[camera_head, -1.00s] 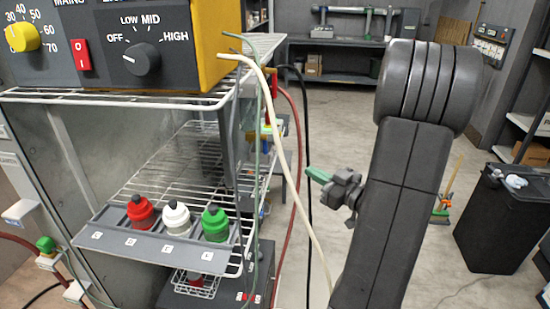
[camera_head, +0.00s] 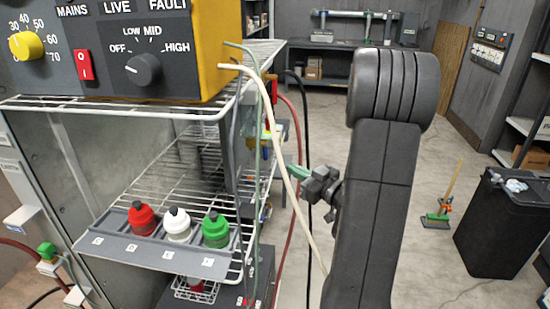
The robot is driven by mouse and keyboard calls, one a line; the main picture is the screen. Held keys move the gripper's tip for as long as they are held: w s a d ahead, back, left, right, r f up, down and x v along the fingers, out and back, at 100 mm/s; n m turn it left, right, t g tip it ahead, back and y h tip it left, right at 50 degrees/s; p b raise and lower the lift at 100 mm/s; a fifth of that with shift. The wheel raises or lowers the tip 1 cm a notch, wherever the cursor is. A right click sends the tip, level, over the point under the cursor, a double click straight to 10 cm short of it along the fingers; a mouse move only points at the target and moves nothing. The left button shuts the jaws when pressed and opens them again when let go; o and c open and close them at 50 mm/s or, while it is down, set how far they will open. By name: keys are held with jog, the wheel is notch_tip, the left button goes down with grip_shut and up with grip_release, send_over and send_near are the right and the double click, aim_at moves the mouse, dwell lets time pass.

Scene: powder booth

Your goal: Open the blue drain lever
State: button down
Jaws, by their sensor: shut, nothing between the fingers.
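My gripper (camera_head: 298,172) is small in the picture, with green fingertips pointing left beside the wire rack. It is shut and empty. A pale hose and the hanging cables run close to the fingertips; I cannot tell whether they touch. A small blue part (camera_head: 265,150), under a yellow-green piece, shows behind the hoses at the rack's right side, left of and above my gripper. It is partly hidden and too small for me to tell whether it is the drain lever or how it is set.
A wire rack (camera_head: 185,160) holds a grey tray (camera_head: 150,252) with red (camera_head: 142,218), white (camera_head: 177,226) and green (camera_head: 215,231) bottles. A yellow control box (camera_head: 215,50) stands above. A black bin (camera_head: 500,230) is at right. Open floor lies behind my arm.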

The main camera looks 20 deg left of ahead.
jog(key=p+x, duration=0.1)
jog(key=x, duration=0.7)
jog(key=shift+p, duration=0.3)
jog(key=shift+f+b, duration=0.15)
jog(key=shift+b, duration=0.65)
jog(key=shift+w+n+y+b, duration=0.2)
jog(key=shift+n+y+b, duration=0.25)
jog(key=shift+b, duration=0.95)
jog(key=w+n+g+y+b, duration=0.1)
jog(key=n+g+y+b, duration=0.1)
jog(key=n+b, duration=0.3)
jog(key=w+r+n+g+y+b, duration=0.1)
jog(key=n+b, duration=0.4)
jog(key=b, duration=0.8)
jog(key=w+a+n+g+y+b, duration=0.1)
jog(key=w+n+g+y+b, duration=0.1)
jog(key=n+b, duration=0.4)
jog(key=shift+w+r+g+y+b, duration=0.3)
jog(key=shift+g+y+b, duration=0.45)
jog(key=shift+b, duration=1.25)
jog(key=shift+f, duration=0.1)
